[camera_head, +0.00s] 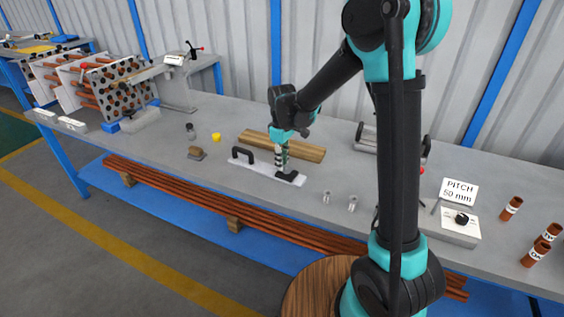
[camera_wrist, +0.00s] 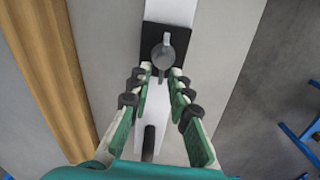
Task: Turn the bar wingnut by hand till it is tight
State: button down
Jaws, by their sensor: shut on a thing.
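The bar wingnut (camera_wrist: 164,54) is a grey round hub with a short bar across it, seen from above in the wrist view. It sits over a black block on a white plate (camera_head: 262,171). In the head view the plate lies on the bench, with a black handle (camera_head: 243,154) at its left end and a black piece (camera_head: 291,177) at its right end. My gripper (camera_head: 282,167) points down over the right end. In the wrist view my gripper (camera_wrist: 162,74) has its fingertips on either side of the wingnut, shut on it. The wingnut is hidden in the head view.
A wooden board (camera_head: 305,150) lies just behind the plate. Two small clear pieces (camera_head: 339,201) stand to the right in front. A yellow cup (camera_head: 216,137) and a small brown-topped item (camera_head: 197,153) are left.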

jog(key=shift+w+d+m, duration=0.1)
jog(key=shift+w+m, duration=0.1)
jog(key=shift+m, duration=1.2)
dwell(1.8)
jog(key=c, duration=1.7)
grip_release()
jog(key=shift+r, duration=0.1)
notch_tip(320, 180, up, 12)
